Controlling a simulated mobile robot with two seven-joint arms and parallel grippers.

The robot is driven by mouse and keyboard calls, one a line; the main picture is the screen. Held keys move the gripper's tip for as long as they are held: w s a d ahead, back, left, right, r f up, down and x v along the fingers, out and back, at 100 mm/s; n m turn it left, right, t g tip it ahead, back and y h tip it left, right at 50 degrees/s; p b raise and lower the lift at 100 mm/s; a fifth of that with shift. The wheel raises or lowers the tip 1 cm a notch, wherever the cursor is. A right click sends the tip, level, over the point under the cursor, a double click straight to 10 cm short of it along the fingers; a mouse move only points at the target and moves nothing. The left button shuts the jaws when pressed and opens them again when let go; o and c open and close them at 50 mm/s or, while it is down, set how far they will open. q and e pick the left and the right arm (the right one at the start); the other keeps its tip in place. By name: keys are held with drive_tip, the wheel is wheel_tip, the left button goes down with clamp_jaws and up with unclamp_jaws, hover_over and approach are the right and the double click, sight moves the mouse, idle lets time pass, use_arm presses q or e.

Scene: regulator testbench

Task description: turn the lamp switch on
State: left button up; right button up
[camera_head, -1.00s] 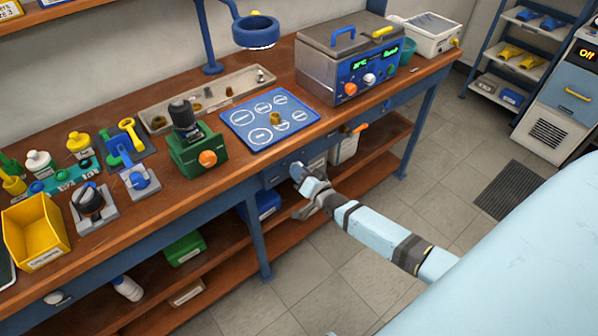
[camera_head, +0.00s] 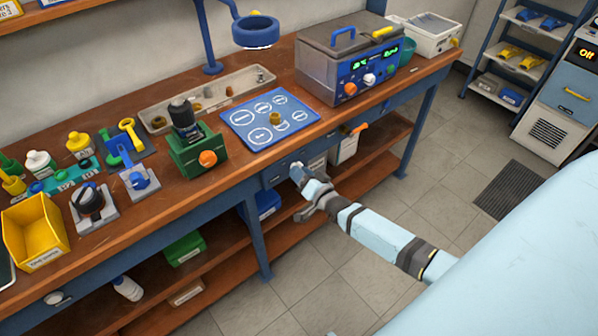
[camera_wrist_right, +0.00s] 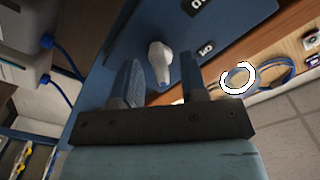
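The lamp switch (camera_wrist_right: 160,62) is a pale lever on a blue panel (camera_wrist_right: 112,42) with white-lettered labels, seen in the right wrist view. My right gripper (camera_wrist_right: 159,68) is open, with one blue finger on each side of the lever. I see gaps between the lever and both fingers. In the head view my right gripper (camera_head: 299,172) is at the bench's blue front, below the blue mat, and hides most of the switch. The lamp, a blue ring head (camera_head: 255,32) on a blue arm, stands at the back of the bench. My left gripper is not in view.
The blue mat (camera_head: 240,118) lies on the bench top (camera_head: 225,178) above my right gripper. A grey bath with a blue control panel (camera_head: 368,72) stands to the right. Lower shelves (camera_head: 225,262) hold bins. The floor (camera_head: 440,200) in front is clear.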

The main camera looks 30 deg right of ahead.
drive_tip(key=s+d, duration=0.1)
drive_tip(key=s, duration=1.1)
drive_tip(key=shift+s, duration=0.3)
